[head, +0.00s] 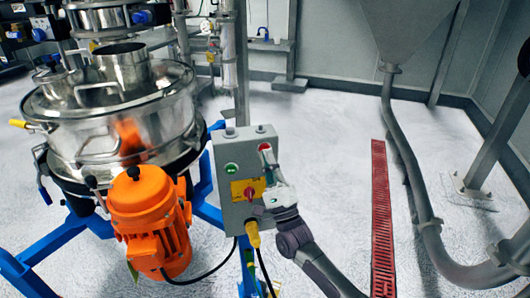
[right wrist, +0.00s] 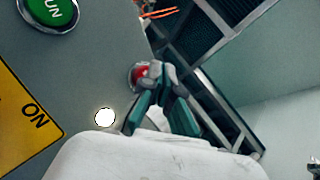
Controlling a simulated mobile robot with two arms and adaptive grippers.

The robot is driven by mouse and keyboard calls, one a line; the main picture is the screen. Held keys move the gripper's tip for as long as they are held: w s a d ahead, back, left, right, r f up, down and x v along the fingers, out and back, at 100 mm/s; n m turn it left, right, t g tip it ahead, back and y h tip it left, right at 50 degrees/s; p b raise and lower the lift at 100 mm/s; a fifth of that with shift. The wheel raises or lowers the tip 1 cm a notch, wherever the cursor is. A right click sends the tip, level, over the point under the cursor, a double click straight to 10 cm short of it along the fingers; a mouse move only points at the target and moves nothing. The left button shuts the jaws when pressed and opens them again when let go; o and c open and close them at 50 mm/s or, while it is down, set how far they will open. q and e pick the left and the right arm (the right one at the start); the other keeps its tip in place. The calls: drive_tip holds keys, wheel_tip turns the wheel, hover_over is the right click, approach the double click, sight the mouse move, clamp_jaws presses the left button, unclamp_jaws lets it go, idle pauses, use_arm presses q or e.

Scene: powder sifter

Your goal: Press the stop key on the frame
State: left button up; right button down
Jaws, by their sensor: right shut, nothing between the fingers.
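The grey control box (head: 233,190) stands upright on the blue frame. The red stop key (head: 265,147) is at its upper right. It also shows in the right wrist view (right wrist: 137,76), partly covered by my fingertips. My right gripper (head: 266,160) is shut and empty, its fingertips right at the red key. In the right wrist view the closed fingertips (right wrist: 158,72) overlap the key's right side. I cannot tell whether they touch it. My left gripper is not in view.
A green RUN button (head: 231,168) sits left of the red key. A red switch (head: 249,192) on a yellow plate is below. The orange motor (head: 150,222) and steel sifter (head: 122,115) stand left. A grey pipe (head: 408,160) and red floor grate (head: 382,215) are right.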

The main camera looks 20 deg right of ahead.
drive_tip(key=shift+w+b, duration=0.4)
drive_tip(key=shift+b, duration=0.05)
idle(0.7)
idle(0.4)
drive_tip(key=shift+s+p, duration=0.4)
drive_tip(key=shift+s, duration=0.45)
drive_tip(key=s+p, duration=0.2)
drive_tip(key=s, duration=0.3)
drive_tip(key=shift+a, duration=0.1)
idle(0.3)
